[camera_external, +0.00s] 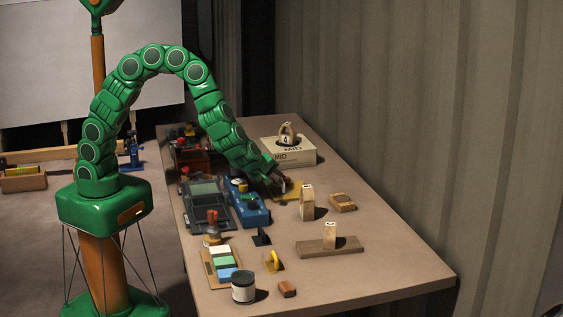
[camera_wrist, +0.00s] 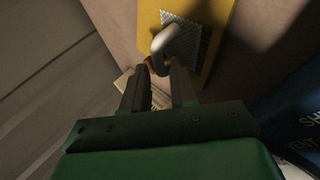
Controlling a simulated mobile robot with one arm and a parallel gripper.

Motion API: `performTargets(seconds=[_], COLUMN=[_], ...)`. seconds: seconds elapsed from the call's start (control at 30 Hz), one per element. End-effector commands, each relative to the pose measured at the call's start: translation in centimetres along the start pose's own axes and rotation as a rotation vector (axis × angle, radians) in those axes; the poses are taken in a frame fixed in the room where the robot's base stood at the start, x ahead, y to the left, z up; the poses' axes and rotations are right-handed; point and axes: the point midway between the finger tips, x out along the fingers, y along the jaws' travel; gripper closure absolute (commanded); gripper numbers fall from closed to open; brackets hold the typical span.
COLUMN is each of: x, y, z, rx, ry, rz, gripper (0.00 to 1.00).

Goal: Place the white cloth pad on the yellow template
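The white cloth pad appears to be the grey-white woven square (camera_wrist: 202,36) with a white loop handle (camera_wrist: 177,40) in the wrist view. It lies over the yellow template (camera_wrist: 218,73), which shows around it. Whether it rests flat or hangs just above is unclear. In the external view, the yellow template (camera_external: 293,188) is on the bench, partly hidden by my gripper (camera_external: 281,185). My gripper's dark fingers (camera_wrist: 159,72) stand on either side of the near end of the loop. I cannot tell whether they press on it.
A blue unit (camera_external: 247,208) stands left of the template and a cream box (camera_external: 289,150) behind it. A wooden block (camera_external: 307,203) stands to the right. A yellow-handled pad (camera_external: 273,262), a swatch card (camera_external: 208,266) and a dark jar (camera_external: 243,288) are nearer.

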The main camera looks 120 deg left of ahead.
Motion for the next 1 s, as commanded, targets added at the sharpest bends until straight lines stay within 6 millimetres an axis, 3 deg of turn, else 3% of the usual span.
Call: performTargets(seconds=[0.07,0.47,1.0], x=[0.0,-0.3,-6.0], y=[0.0,0.1,0.2], z=[0.0,0.0,0.0], rx=[0.0,-0.001,-0.003], ry=[0.0,-0.001,-0.002], rz=[0.0,0.0,0.001], gripper=[0.6,0.6,0.6])
